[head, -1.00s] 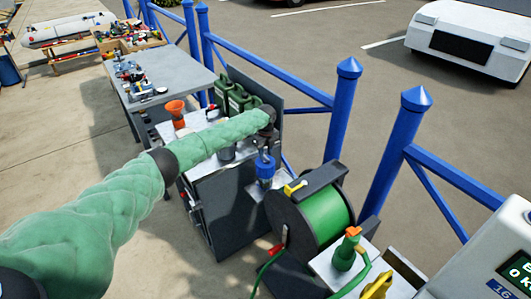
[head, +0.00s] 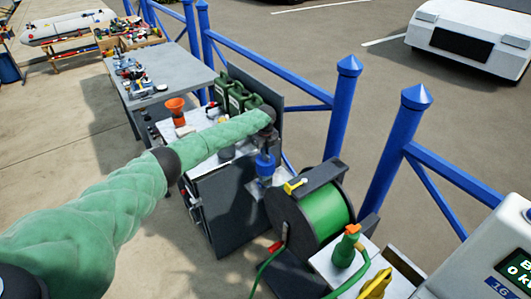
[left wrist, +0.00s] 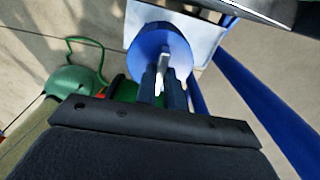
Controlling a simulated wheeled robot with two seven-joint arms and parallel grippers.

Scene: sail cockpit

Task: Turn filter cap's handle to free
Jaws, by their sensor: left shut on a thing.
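The blue filter cap (left wrist: 150,42) shows as a round disc in the left wrist view, on a pale plate. A thin light grey handle (left wrist: 167,58) stands up from it. The two dark fingers of my left gripper (left wrist: 164,88) are on either side of this handle and shut on it. In the head view the blue filter (head: 264,166) is at the right end of the cabinet, and my left gripper (head: 266,142) is right above it. The handle is too small to make out there. My right gripper is not in view.
A hose reel (head: 308,215) with green hose stands just right of the filter. Green cans (head: 237,98) and an orange funnel (head: 176,110) are on the cabinet behind my left arm. A blue railing (head: 345,105) runs behind. A grey table (head: 170,75) stands farther back.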

